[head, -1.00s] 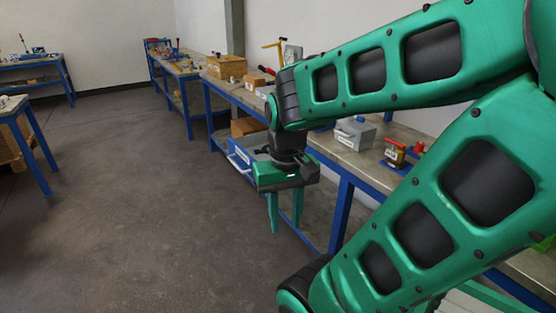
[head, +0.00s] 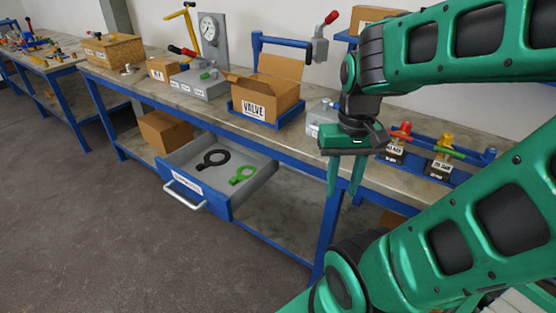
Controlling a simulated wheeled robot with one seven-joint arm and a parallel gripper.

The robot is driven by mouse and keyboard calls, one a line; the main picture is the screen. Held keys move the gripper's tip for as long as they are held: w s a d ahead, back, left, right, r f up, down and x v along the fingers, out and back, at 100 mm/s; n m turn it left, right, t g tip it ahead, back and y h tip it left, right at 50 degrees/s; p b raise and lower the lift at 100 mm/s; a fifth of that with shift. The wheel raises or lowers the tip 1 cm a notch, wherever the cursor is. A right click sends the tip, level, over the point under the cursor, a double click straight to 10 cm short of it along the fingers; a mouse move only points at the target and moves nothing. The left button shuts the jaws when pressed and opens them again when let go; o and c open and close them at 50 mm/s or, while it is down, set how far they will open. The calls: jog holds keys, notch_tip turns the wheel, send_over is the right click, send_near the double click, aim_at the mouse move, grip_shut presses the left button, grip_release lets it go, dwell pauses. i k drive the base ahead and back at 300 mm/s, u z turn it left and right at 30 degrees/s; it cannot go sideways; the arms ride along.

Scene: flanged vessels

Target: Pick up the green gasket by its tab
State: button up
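The green gasket (head: 243,174) is a ring with a tab, lying flat in an open grey drawer (head: 262,180) below the bench top. A black gasket (head: 212,160) of like shape lies beside it to the left. My gripper (head: 344,192) hangs with its green fingers pointing down, to the right of the drawer and apart from the gasket. The fingers show a narrow gap between them, with nothing held.
The drawer has a white handle (head: 184,196) and sticks out from the workbench (head: 180,97). On the bench are an open box marked VALVE (head: 268,92), a gauge stand (head: 213,55) and valves (head: 399,140). The floor at left (head: 70,220) is clear.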

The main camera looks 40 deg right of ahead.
aim_at(234, 180)
jog(key=z, duration=0.15)
jog(key=i, duration=0.3)
jog(key=z, duration=0.15)
jog(key=k, duration=1.3)
jog(key=u, duration=0.4)
jog(key=i, duration=1.8)
jog(key=z, duration=0.6)
